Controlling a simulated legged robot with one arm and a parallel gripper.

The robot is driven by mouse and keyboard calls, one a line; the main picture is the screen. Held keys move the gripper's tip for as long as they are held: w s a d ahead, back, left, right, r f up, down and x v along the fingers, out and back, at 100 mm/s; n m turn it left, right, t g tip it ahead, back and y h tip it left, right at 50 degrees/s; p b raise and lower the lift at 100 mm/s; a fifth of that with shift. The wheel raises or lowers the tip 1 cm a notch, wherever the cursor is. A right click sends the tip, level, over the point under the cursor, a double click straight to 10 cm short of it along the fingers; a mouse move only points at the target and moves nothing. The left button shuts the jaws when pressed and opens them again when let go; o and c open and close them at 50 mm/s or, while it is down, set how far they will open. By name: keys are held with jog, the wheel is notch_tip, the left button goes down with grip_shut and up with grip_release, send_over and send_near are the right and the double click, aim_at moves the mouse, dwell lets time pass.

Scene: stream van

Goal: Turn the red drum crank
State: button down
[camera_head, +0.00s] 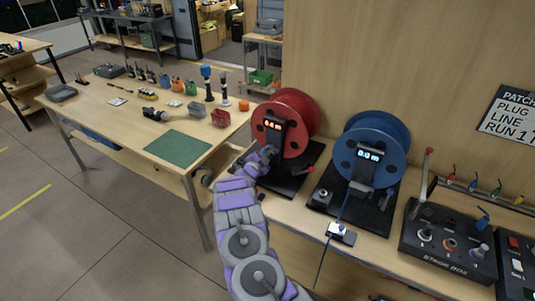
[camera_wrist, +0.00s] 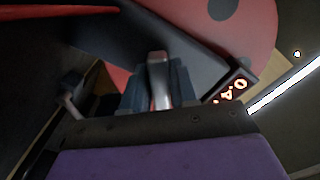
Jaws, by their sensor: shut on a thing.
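The red drum (camera_head: 303,107) stands upright on a black base at the back of the bench, with a lit orange display on its dark post. My gripper (camera_head: 264,156) is low at the drum's front left, and the arm hides part of the base. In the wrist view, my gripper (camera_wrist: 160,92) is shut on a grey metal bar, apparently the crank handle (camera_wrist: 158,70). The red drum (camera_wrist: 248,30) fills the upper right there, beside the display (camera_wrist: 231,91), which seems to read 0.4. The rest of the crank is hidden.
The blue drum (camera_head: 377,140) stands close to the right, with a cable running down past a small connector box (camera_head: 341,233). A stage box (camera_head: 447,240) is farther right. A workbench with a green mat (camera_head: 178,148) lies left. The wall is close behind the drums.

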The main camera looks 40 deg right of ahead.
jog(key=shift+f+n+p, duration=0.15)
jog(key=shift+f+n, duration=0.05)
jog(key=shift+n, duration=0.9)
jog(key=shift+f+n+p, duration=0.15)
jog(key=shift+f+n, duration=0.05)
jog(key=shift+n, duration=0.9)
jog(key=shift+r+n, duration=0.2)
jog(key=shift+n, duration=1.4)
dwell(0.9)
jog(key=c, duration=1)
grip_release()
jog(key=shift+c, duration=0.2)
jog(key=p+v, duration=0.2)
jog(key=v, duration=1.5)
jog(key=shift+a, duration=0.2)
jog(key=shift+c, duration=0.4)
